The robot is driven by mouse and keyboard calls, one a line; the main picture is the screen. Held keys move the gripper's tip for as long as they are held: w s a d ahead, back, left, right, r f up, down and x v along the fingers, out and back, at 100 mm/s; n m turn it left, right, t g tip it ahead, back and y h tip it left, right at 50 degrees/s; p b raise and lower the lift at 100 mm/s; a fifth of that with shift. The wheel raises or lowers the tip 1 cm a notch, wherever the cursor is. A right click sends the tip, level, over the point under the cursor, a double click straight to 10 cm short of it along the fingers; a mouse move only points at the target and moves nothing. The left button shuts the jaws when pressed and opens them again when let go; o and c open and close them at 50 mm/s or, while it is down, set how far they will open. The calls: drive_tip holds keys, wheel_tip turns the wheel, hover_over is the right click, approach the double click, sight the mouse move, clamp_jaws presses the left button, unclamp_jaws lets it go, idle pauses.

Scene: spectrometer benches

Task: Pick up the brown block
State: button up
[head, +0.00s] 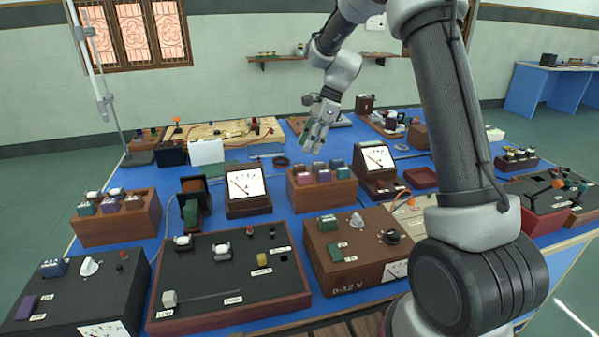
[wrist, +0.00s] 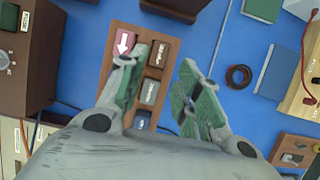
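A small dark brown block (wrist: 159,53) stands in a wooden holder beside a pink block (wrist: 122,44), in the wrist view. The holder (head: 317,199) stands mid-table in the head view, where the brown block is hard to make out at its back left. My gripper (wrist: 163,62) is open and empty, its two green-padded fingers apart. In the wrist view the brown block appears between the fingertips, nearer the left one. In the head view my gripper (head: 313,147) hangs above and behind the holder, fingers pointing down, apart from the blocks.
Other blocks fill the holder, including a grey one (wrist: 150,91). Dial meters (head: 247,190) and (head: 376,161) flank the holder. A brown power box (head: 345,270) stands in front. A black ring (wrist: 238,76) lies on the blue table behind the holder.

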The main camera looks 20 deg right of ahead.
sight(299, 165)
drive_tip(key=x, duration=0.7)
drive_tip(key=shift+a, duration=0.15)
drive_tip(key=c, duration=0.7)
drive_tip(key=shift+c, duration=0.2)
wheel_tip(299, 165, up, 13)
